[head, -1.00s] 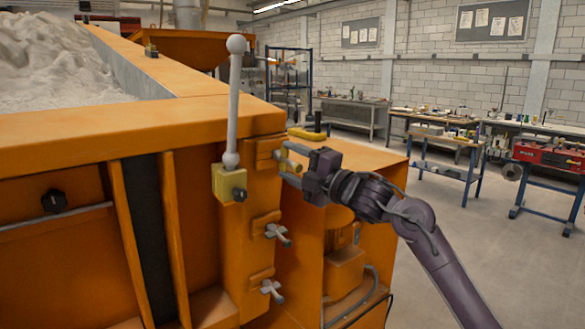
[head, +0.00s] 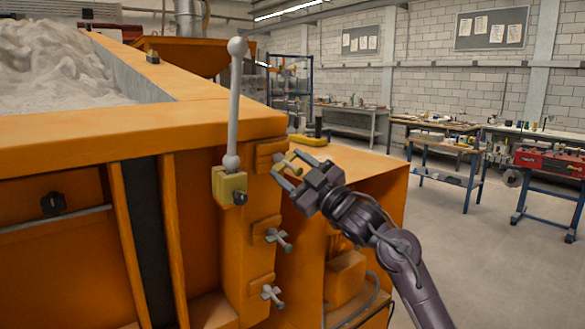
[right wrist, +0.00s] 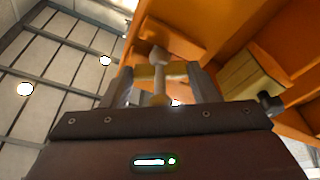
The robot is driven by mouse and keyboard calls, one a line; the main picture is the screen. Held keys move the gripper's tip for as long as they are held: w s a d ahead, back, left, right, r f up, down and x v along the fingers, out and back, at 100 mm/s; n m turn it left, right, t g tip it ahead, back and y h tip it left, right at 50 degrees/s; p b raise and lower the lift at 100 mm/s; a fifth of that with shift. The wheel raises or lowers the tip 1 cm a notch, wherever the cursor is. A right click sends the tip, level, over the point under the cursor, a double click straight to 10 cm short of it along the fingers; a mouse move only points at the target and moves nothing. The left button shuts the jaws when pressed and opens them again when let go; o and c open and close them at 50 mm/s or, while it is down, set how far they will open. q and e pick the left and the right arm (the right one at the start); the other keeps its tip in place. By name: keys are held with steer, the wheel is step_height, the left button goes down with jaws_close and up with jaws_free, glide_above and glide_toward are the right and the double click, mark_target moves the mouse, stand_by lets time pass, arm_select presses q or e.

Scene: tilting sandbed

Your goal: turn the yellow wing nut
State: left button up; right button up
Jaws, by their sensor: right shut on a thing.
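The yellow wing nut (head: 292,157) is the top one in a column on the orange post, mounted on an orange block (head: 268,153). My right gripper (head: 288,165) has its fingers on either side of it and is shut on it, the gripper body rolled at a slant. In the right wrist view the yellow wing nut (right wrist: 160,72) lies crosswise between the two fingers (right wrist: 165,85). Below are two grey wing nuts, a middle one (head: 278,238) and a lower one (head: 272,296), on their own blocks. My left gripper is not in view.
A grey lever (head: 234,105) with ball ends stands upright from a yellow block (head: 229,185) just left of my right gripper. The sandbed's orange rim (head: 110,122) lies further left. An orange cabinet (head: 372,170) stands behind my right arm. Open floor lies at right.

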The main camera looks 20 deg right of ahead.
steer(key=m, duration=0.3)
steer(key=m+t+h+p, duration=0.1)
steer(key=m, duration=0.1)
steer(key=shift+a+f+m+h, duration=0.15)
steer(key=shift+m+h, duration=0.15)
steer(key=shift+m, duration=0.1)
steer(key=o, duration=1)
steer(key=b+v, duration=0.3)
steer(key=v, duration=0.5)
steer(key=shift+w, duration=0.1)
